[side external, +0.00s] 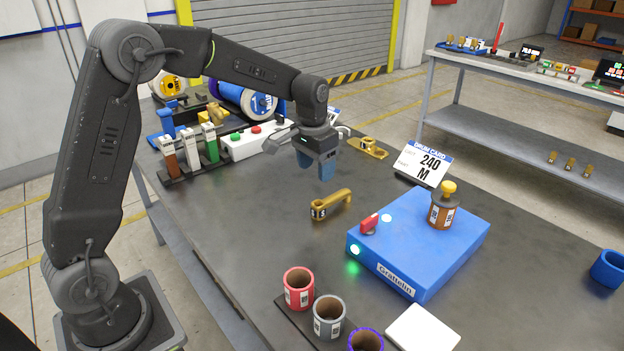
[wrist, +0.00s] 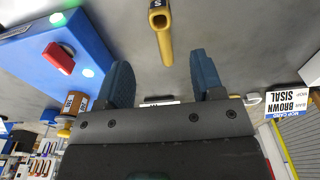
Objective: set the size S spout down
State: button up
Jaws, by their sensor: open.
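The size S spout (side external: 330,204) is a brass-coloured bent tube with a white label on its thicker end. It appears to lie on the dark table top, left of the blue box. It also shows in the wrist view (wrist: 161,28), top centre, with a letter S at its open end. My gripper (side external: 318,172) is above the table, just behind the spout in the side view. Its two blue fingers are apart and empty in the wrist view (wrist: 163,80), with the spout beyond their tips, not between them.
The blue box (side external: 420,245) bears a red switch and a brown, yellow-knobbed part. Another brass part (side external: 368,148) lies behind my gripper. Several cups (side external: 328,318) stand at the front. The table around the spout is clear.

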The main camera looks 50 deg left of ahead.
jog(key=s+d+r+t, duration=0.1)
jog(key=s+d+r, duration=0.1)
jog(key=s+r, duration=0.3)
jog(key=s+d+r+t, duration=0.2)
jog(key=s+r, duration=0.3)
jog(key=s, duration=0.9)
jog(key=shift+d+r, duration=0.25)
jog(key=shift+d, duration=0.6)
jog(key=shift+t, duration=0.9)
jog(key=s, duration=0.2)
jog(key=s+f, duration=0.1)
jog(key=s, duration=0.2)
jog(key=s+d, duration=0.1)
jog(key=s, duration=0.1)
jog(key=shift+s+f, duration=0.25)
jog(key=shift+c, duration=0.2)
jog(key=shift+s+d+f, duration=0.1)
jog(key=shift+s+f, duration=0.05)
jog(key=shift+s, duration=0.1)
jog(key=shift+c, duration=0.2)
